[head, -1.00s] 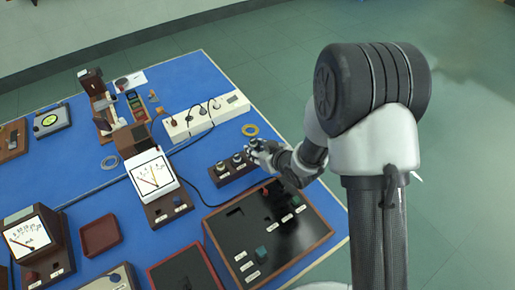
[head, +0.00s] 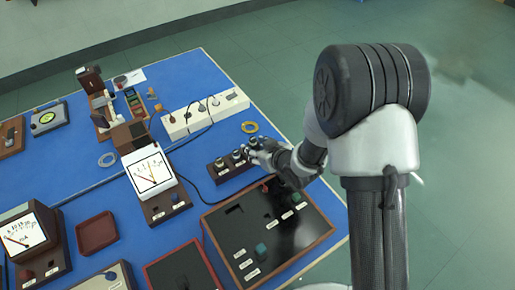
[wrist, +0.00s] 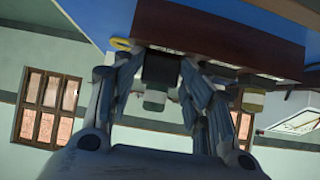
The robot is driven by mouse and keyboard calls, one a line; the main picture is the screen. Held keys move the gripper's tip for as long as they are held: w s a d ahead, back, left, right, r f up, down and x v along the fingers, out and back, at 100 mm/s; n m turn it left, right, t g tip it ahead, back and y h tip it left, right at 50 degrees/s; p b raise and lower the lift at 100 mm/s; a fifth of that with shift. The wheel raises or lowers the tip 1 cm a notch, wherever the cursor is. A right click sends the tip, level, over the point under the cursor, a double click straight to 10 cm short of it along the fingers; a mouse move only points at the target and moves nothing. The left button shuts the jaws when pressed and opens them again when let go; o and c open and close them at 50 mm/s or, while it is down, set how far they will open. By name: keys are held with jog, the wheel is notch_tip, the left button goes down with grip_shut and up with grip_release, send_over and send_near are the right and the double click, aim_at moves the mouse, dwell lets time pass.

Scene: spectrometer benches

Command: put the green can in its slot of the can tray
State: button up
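The can tray (head: 232,174), a dark brown block, stands near the table's right edge; it also fills the top of the wrist view (wrist: 215,35), which is seen upside down. Several small dark cans with pale tops stand at it. The green can (wrist: 155,98), with a pale green band, is between my fingers in the wrist view, its base end at the tray. Whether it is fully seated in a slot is hidden. My gripper (head: 262,152) is at the tray's right end in the head view. The fingers flank the can closely; I cannot tell whether they press it.
Another can with a yellowish band (wrist: 253,100) is right of my gripper in the wrist view. A black panel in a wooden frame (head: 285,240) lies in front of the tray. A white power strip (head: 205,113) and a yellow ring (head: 250,127) lie behind it.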

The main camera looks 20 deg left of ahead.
jog(key=shift+o, duration=1.2)
jog(key=shift+s+d+f, duration=0.1)
jog(key=shift+s+f, duration=0.1)
jog(key=shift+f, duration=0.3)
jog(key=shift+s+d+f, duration=0.1)
jog(key=shift+s+f, duration=0.05)
jog(key=shift+f, duration=0.3)
jog(key=shift+r, duration=0.1)
jog(key=r+v, duration=0.1)
jog(key=v, duration=0.6)
jog(key=shift+w+r, duration=0.2)
jog(key=shift+r, duration=0.3)
jog(key=shift+a, duration=0.1)
